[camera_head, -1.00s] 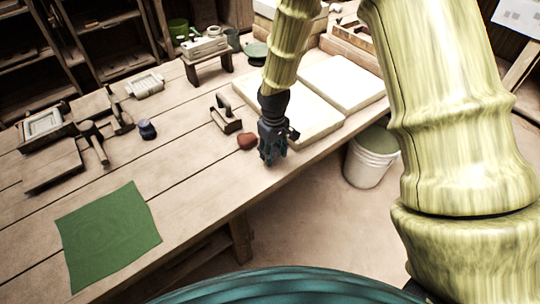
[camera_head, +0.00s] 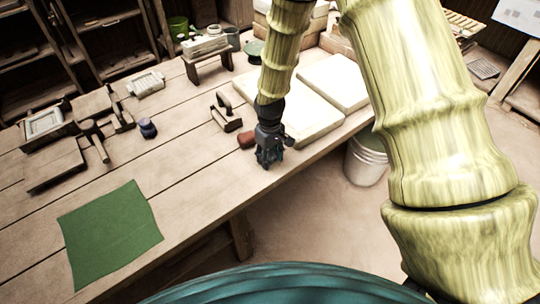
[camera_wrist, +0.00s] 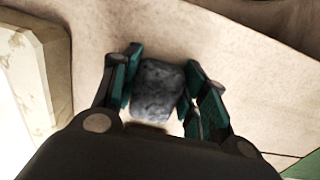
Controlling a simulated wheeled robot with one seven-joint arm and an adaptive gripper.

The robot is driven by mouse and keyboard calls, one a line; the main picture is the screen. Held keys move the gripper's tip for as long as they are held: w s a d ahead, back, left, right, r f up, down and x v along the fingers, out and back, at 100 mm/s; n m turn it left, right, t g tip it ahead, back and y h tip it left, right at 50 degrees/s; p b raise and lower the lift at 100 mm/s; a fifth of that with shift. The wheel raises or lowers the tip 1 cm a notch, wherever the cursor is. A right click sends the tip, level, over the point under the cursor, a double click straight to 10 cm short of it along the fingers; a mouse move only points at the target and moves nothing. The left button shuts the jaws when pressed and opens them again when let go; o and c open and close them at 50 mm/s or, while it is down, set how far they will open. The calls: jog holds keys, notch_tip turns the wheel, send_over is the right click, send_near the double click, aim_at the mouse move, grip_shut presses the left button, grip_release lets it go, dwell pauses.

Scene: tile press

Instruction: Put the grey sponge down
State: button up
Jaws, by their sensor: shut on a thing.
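My gripper (camera_head: 269,160) is over the near edge of the wooden workbench, in front of the white slabs. In the wrist view, my gripper (camera_wrist: 165,95) is shut on the grey sponge (camera_wrist: 158,88), a dark, mottled, rounded block between the teal finger pads. In the head view I cannot make out the sponge clearly among the fingers. I cannot tell whether its underside touches the bench (camera_head: 190,185).
A red-brown lump (camera_head: 246,140) lies just left of my gripper. A handled block (camera_head: 226,115) and white slabs (camera_head: 310,112) lie behind. A green cloth (camera_head: 110,235) lies at the left front, with bare bench between. A white bucket (camera_head: 366,165) stands on the floor at right.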

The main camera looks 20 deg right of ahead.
aim_at(270, 155)
jog(key=o, duration=1.3)
jog(key=shift+c, duration=0.2)
notch_tip(270, 155, up, 12)
jog(key=b, duration=0.1)
